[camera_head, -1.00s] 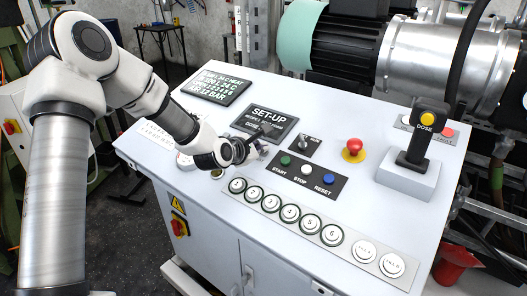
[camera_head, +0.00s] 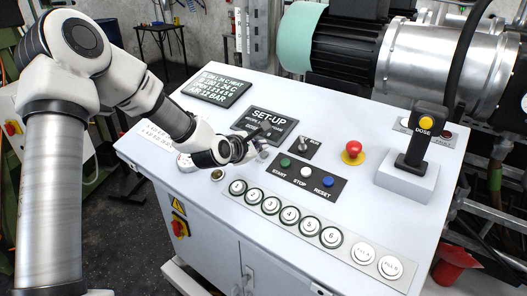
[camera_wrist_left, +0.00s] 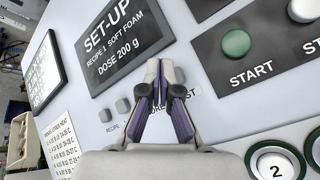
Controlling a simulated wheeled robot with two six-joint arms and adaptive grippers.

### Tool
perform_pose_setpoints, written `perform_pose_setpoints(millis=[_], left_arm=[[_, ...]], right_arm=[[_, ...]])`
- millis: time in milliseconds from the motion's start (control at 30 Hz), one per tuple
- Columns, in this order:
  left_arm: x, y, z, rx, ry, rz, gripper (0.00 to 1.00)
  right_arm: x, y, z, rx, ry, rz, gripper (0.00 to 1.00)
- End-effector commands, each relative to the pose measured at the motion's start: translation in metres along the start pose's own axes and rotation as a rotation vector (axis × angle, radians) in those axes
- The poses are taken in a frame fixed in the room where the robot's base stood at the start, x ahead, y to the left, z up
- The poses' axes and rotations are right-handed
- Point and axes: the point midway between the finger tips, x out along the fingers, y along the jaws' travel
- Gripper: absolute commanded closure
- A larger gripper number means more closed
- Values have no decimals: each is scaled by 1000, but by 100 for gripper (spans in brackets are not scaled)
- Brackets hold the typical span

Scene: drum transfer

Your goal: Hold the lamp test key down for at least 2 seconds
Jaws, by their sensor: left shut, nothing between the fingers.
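My left gripper (camera_head: 262,134) is shut and empty over the console, near the lower edge of the set-up display. In the left wrist view its closed fingertips (camera_wrist_left: 160,66) lie just right of the display. A small grey key (camera_wrist_left: 180,75) shows right behind the fingertips. The lettering below it is partly covered by the fingers and ends in "ST", so I cannot read it as lamp test for certain. I cannot tell whether the fingertips touch the key or are above it. My right gripper is not in view.
The set-up display (camera_head: 265,121) is beside the fingers. Green start (camera_head: 285,162), white stop (camera_head: 306,172) and blue reset (camera_head: 328,181) buttons are to the right, with numbered buttons (camera_head: 290,215) in front. A red emergency stop (camera_head: 353,148) and dose joystick (camera_head: 424,140) stand farther right.

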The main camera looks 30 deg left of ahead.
Motion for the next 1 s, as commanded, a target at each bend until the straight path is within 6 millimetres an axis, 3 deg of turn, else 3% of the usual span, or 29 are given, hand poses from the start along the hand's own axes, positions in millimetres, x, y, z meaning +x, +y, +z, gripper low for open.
perform_pose_setpoints(millis=[267, 800, 1000], left_arm=[[0, 0, 0, -1, 0, 0, 100], [-34, 26, 26, -2, 0, 0, 100], [-35, 25, 25, -1, 0, 0, 100]], right_arm=[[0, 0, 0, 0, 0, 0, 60], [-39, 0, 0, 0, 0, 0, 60], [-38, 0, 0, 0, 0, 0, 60]])
